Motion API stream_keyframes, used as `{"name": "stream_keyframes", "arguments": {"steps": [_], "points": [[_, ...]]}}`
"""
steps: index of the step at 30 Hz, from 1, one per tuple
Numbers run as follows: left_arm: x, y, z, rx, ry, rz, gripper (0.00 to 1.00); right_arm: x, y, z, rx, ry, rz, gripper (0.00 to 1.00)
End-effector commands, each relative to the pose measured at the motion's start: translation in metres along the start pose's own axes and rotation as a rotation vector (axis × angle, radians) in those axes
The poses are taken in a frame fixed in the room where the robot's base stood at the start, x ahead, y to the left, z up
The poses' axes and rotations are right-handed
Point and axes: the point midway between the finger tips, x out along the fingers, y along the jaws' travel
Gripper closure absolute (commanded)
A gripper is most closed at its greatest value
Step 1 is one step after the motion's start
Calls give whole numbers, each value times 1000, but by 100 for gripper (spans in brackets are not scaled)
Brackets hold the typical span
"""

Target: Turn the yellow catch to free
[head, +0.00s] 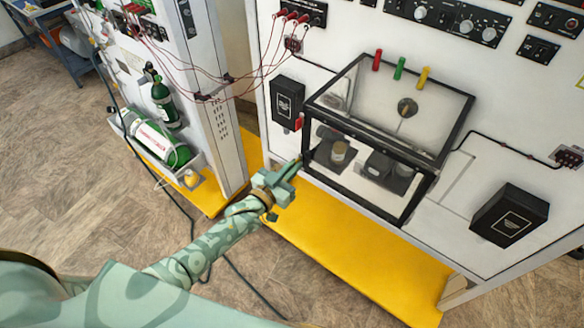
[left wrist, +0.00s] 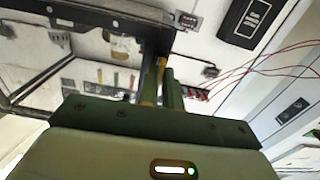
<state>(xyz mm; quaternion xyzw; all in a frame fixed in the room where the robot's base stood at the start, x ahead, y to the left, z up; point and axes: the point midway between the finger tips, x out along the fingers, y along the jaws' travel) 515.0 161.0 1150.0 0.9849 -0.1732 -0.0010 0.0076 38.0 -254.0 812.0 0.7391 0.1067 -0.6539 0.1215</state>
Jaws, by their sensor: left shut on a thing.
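A clear case with a black frame (head: 372,190) stands out from the white panel. My left gripper (head: 298,163) reaches up to the lower left corner of its front. The fingers (left wrist: 167,82) are shut, with a small yellow piece, the yellow catch (left wrist: 161,63), between their tips in the left wrist view. In the head view the gripper hides the catch, and I cannot tell which way it is turned. My right gripper is not in view.
Red cables (head: 250,75) hang at the upper left. A yellow base (head: 345,262) lies below.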

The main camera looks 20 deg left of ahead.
Motion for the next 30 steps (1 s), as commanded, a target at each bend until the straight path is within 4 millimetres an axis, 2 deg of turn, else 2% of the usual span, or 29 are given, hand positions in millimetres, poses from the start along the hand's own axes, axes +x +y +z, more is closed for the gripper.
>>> {"name": "stream_keyframes", "arguments": {"steps": [2, 5, 6, 14, 17, 20, 30], "points": [[-1, 0, 2, 0, -5, 0, 100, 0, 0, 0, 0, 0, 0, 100], [-1, 0, 2, 0, -5, 0, 74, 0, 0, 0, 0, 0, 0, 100], [-1, 0, 2, 0, -4, 0, 72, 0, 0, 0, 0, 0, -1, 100], [-1, 0, 1, 0, -2, 0, 72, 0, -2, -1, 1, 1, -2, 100], [-9, 0, 2, 0, -3, 0, 72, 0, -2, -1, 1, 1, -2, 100], [-26, 0, 2, 1, -4, 0, 72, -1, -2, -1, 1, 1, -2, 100], [-116, 0, 3, 0, -6, 1, 72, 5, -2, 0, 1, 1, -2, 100]]}}
